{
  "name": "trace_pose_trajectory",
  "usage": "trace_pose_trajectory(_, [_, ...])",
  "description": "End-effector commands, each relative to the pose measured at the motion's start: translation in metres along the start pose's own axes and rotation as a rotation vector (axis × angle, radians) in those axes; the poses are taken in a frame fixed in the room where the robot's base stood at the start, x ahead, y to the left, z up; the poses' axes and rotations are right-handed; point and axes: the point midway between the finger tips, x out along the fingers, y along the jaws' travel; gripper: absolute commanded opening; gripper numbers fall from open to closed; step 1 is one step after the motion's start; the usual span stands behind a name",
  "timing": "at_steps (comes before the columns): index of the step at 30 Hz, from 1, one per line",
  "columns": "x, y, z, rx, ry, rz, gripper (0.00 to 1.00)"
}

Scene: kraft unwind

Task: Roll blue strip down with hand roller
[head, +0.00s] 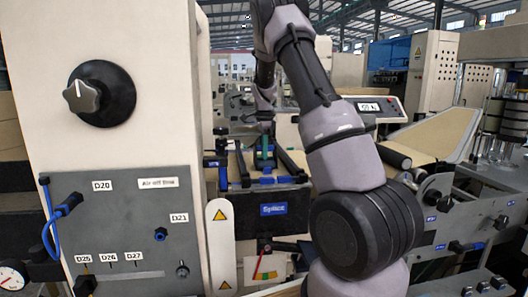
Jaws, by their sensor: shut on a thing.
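My gripper (266,128) is small and far off in the head view, pointing down over the splice table (237,187) with the "Splice" label. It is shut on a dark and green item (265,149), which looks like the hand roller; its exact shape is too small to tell. Small blue pieces (266,180) lie on the table below and in front of it, and one may be the blue strip. I cannot tell whether the held item touches the strip.
A cream panel with a black knob (106,93) and a grey control plate (125,225) stands close at left. A roll of kraft web (395,157) and a grey machine side with knobs (462,215) are at right. Dark rails flank the splice table.

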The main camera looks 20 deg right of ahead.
Motion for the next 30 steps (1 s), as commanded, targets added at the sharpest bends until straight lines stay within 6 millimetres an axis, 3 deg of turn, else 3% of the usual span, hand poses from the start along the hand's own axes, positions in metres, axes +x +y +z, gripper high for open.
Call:
trace_pose_trajectory(17, [0.001,0.019,0.0,0.0,0.001,0.001,0.0])
trace_pose_trajectory(30, [-0.006,0.019,0.0,0.0,0.0,0.0,0.0])
